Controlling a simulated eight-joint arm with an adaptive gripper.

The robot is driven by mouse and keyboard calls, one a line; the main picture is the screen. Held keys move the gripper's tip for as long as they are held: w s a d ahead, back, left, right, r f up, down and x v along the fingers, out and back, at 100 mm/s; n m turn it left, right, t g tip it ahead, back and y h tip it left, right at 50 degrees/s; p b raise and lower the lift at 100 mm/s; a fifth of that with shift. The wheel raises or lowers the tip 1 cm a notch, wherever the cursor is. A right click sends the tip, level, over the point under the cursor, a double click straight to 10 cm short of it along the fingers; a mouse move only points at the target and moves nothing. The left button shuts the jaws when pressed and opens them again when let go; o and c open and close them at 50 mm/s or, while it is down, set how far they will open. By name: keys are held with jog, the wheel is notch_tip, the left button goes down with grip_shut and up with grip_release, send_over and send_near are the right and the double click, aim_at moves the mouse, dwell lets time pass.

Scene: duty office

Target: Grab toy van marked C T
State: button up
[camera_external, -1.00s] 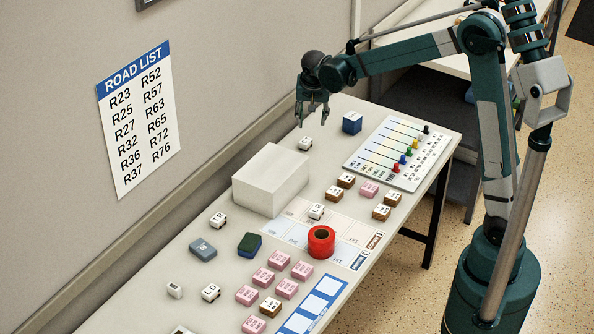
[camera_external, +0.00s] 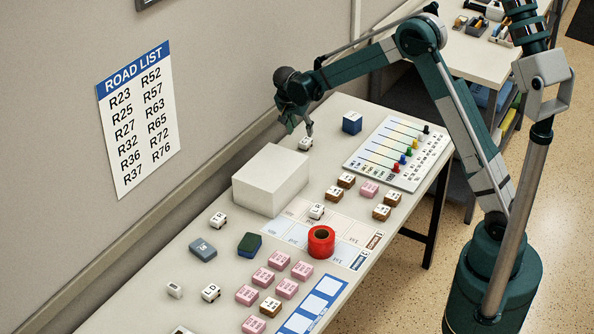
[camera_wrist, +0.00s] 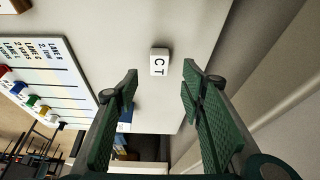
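The toy van marked C T (camera_wrist: 159,62) is a small white block with dark letters, standing on the table in the wrist view. It also shows in the external view (camera_external: 305,144), on the table behind the large white box. My gripper (camera_wrist: 160,78) is open and empty, its green fingers well apart, with the van in line between the fingertips and a little beyond them. In the external view my gripper (camera_external: 299,131) hangs above and close to the van.
A large white box (camera_external: 270,180) stands close in front of the van. A blue block (camera_external: 352,122) and a lane board with coloured pegs (camera_external: 392,155) lie to the right. The wall is close on the left. Other white vans, pink and brown blocks and a red tape roll (camera_external: 321,242) lie nearer.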

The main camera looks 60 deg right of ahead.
aim_at(305, 141)
jog(key=shift+w+d+f, duration=0.2)
jog(key=shift+d+f, duration=0.05)
jog(key=shift+f, duration=0.1)
jog(key=shift+x, duration=1.3)
jog(key=shift+s+b+x, duration=0.2)
jog(key=shift+b+x, duration=0.4)
jog(key=shift+x, duration=2)
jog(key=c, duration=1)
